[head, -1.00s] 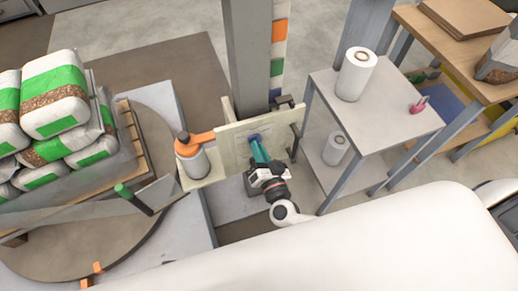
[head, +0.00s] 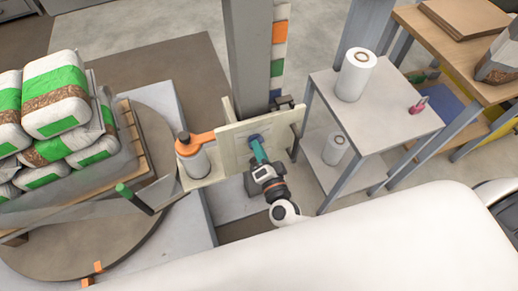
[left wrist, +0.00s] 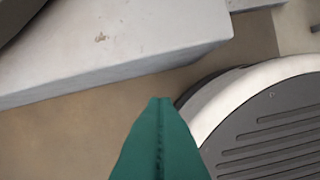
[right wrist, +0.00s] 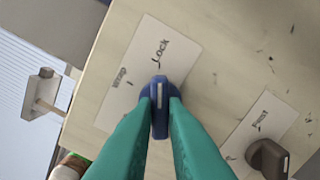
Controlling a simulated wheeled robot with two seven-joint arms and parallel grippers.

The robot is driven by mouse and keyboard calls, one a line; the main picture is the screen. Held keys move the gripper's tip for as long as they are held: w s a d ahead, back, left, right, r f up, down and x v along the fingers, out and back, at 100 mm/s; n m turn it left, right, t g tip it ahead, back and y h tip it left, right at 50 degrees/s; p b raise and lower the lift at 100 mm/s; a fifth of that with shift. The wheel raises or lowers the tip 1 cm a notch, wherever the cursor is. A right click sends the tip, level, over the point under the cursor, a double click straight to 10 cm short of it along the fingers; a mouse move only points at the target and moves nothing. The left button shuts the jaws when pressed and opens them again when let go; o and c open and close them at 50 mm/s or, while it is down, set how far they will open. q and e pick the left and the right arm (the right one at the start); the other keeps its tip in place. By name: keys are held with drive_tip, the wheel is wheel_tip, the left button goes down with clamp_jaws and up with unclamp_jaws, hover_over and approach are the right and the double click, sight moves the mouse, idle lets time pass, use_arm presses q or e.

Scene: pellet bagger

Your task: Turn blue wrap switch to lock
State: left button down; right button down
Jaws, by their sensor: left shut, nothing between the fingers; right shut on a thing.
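The blue wrap switch (right wrist: 159,82) is a knob with a white pointer line on a cream panel (right wrist: 215,75). My right gripper (right wrist: 160,103) is shut on it, its teal fingers on either side. In the right wrist view the white line points up towards the mark under the word "Lock" on the white label (right wrist: 143,60). In the head view my right gripper (head: 258,143) meets the front of the panel (head: 228,137). My left gripper (left wrist: 160,100) is shut and empty above the floor; the head view does not show it.
A brown knob (right wrist: 268,158) with its own label sits right of the switch. An orange arm with a film roll (head: 193,160) is left of the panel. A bag-laden pallet (head: 140,150) stands further left. A grey table (head: 395,115) stands right.

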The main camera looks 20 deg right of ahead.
drive_tip(key=c, duration=1.5)
unclamp_jaws()
drive_tip(key=shift+o, duration=0.2)
use_arm(q)
drive_tip(key=shift+s+f, duration=0.35)
drive_tip(key=shift+f, duration=0.1)
use_arm(e)
drive_tip(key=s, duration=1.2)
drive_tip(key=shift+d, duration=0.2)
use_arm(q)
drive_tip(key=shift+r, duration=0.1)
